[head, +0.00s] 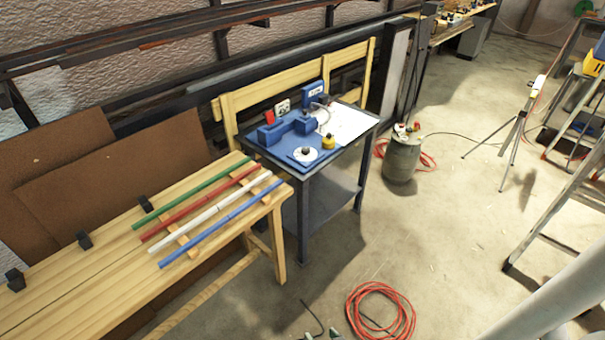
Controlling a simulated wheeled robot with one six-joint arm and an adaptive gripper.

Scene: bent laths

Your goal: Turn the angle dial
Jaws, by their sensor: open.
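A round white dial (305,155) with a dark knob in its middle lies at the front corner of a blue machine (275,132); it looks like the angle dial. Its markings are too small to read. The machine sits on a dark metal table (365,123). A yellow knob or button (328,142) is to the right of the dial.
A wooden bench (110,285) at left bears green, red, white and blue laths (222,222) on crosspieces. A grey drum (402,158) stands right of the metal table. Red cable (380,312) lies on the floor in front. A ladder (560,205) is at right.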

